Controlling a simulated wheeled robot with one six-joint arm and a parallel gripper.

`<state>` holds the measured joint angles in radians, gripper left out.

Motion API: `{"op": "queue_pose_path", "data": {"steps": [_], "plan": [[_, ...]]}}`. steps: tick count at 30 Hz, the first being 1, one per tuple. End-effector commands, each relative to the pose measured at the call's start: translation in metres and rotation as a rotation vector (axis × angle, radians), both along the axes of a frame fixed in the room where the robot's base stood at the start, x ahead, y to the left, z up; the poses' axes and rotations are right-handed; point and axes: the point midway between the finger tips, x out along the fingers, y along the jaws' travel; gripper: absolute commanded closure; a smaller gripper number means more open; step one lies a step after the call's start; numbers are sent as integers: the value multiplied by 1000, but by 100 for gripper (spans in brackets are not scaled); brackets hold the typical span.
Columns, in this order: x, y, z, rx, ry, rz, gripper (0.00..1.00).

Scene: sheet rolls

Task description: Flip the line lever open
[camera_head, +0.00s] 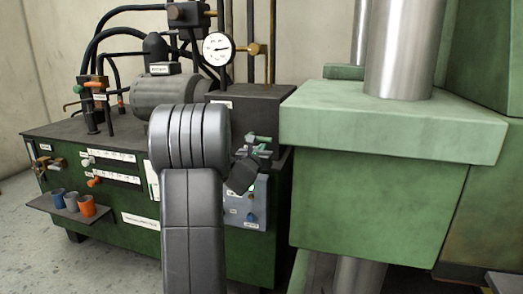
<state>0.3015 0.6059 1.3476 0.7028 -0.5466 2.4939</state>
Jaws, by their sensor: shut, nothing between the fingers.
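The green power unit (125,238) carries several small levers, and I cannot tell for certain which one is the line lever. A teal-green lever (259,139) sits on a fitting at the tank's right end, just above and right of my gripper. An orange and a green handle (94,85) stand on a valve block at the far left. My gripper (243,176) shows as a dark block, shut and empty, beside my grey arm. Its fingertips are mostly hidden, and contact is unclear.
A large green press block (385,125) with steel columns fills the right side. A pressure gauge (218,49), a motor (165,97) and black hoses stand on the tank. A shelf (68,207) with several coloured cups juts out at left. The floor at left is clear.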

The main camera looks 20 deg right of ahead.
Motion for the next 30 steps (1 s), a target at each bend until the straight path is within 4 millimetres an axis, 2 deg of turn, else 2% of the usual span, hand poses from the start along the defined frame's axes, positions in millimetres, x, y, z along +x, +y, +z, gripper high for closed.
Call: {"op": "queue_pose_path", "data": {"steps": [22, 30], "plan": [[-2, -3, 9, -105, 78, -1, 100], [-3, -4, 18, -212, 156, -2, 100]]}}
